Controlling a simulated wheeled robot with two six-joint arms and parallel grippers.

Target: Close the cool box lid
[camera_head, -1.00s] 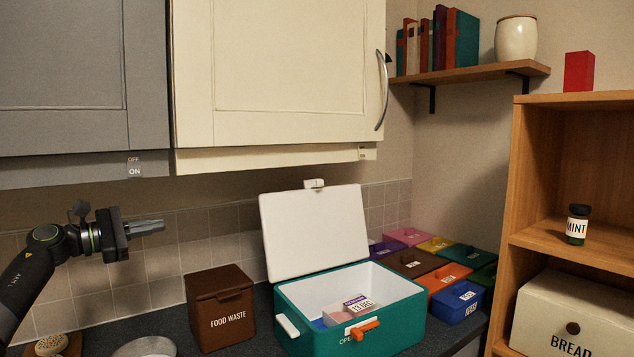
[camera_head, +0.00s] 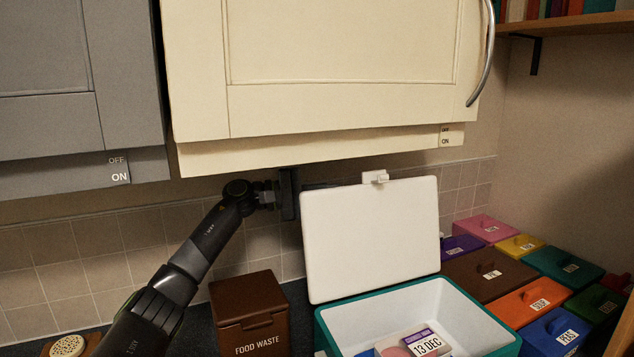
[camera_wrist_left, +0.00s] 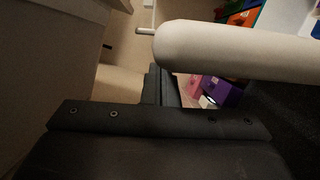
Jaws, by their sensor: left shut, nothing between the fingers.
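The teal cool box (camera_head: 320,322) stands on the worktop with its white lid (camera_head: 368,240) raised nearly upright at the back. The lid has a small white catch (camera_head: 375,177) on its top edge. Inside the box lie a few packs, one labelled 13 DEC (camera_head: 427,344). My left gripper (camera_head: 318,185) is at the lid's upper left corner, its fingers passing behind the lid and partly hidden. In the left wrist view the shut, empty fingers (camera_wrist_left: 160,88) lie beside the lid's pale edge (camera_wrist_left: 240,52); contact cannot be told. My right gripper is out of view.
A brown food waste bin (camera_head: 250,315) stands left of the cool box, below my left arm. Several coloured lidded boxes (camera_head: 525,300) crowd its right side. A cream wall cupboard (camera_head: 330,80) hangs low above the lid and gripper.

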